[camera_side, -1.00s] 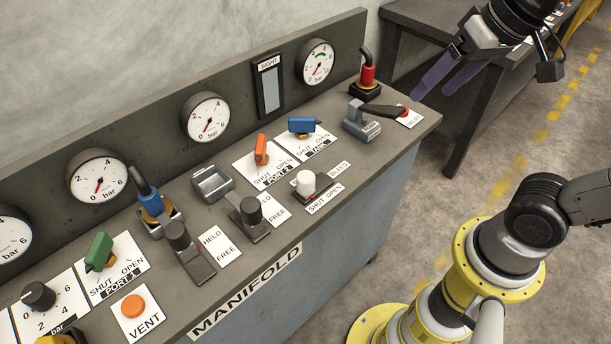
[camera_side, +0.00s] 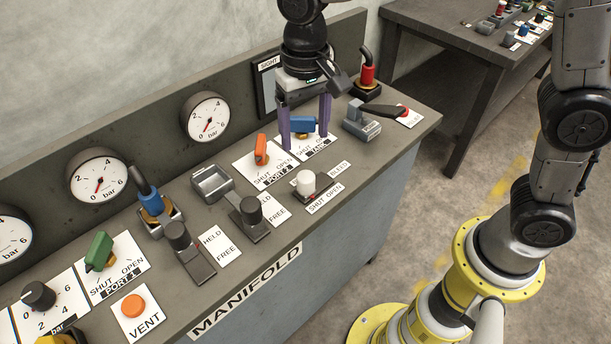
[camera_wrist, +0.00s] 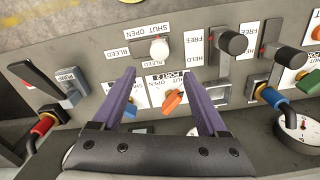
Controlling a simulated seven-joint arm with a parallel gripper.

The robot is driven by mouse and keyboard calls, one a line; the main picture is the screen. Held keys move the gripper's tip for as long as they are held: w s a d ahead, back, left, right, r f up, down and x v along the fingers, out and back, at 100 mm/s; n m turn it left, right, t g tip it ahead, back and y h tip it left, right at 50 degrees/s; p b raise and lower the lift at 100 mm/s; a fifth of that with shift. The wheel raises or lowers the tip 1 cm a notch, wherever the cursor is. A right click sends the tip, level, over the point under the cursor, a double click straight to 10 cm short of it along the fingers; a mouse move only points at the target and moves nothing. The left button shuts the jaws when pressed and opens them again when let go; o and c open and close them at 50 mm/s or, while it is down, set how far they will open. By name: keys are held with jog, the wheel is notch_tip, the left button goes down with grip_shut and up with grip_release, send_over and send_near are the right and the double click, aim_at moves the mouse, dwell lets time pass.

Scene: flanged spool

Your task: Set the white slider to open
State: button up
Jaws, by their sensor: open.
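The white slider (camera_side: 305,183) is a small white knob on a dark plate near the front edge of the panel. A "SHUT OPEN" label lies in front of it and a "BLEED" label to its right. The knob appears nearer the shut end. In the wrist view the white slider (camera_wrist: 159,49) shows beyond the fingertips. My gripper (camera_side: 305,138) has purple fingers spread apart, pointing down over the blue tank handle, behind the slider. In the wrist view my gripper (camera_wrist: 162,78) is open with nothing held, and the knob stands clear of both fingers.
The orange port 2 handle (camera_side: 261,150) and blue tank handle (camera_side: 302,124) stand behind the slider. A black-knobbed slider (camera_side: 251,211) is to its left. A black lever (camera_side: 384,111) and a red-collared plug (camera_side: 367,72) are to the right. The panel's front edge is free.

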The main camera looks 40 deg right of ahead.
aim_at(305, 175)
notch_tip(305, 175, down, 13)
jog(key=shift+r, duration=0.2)
dwell(0.3)
grip_shut()
dwell(1.3)
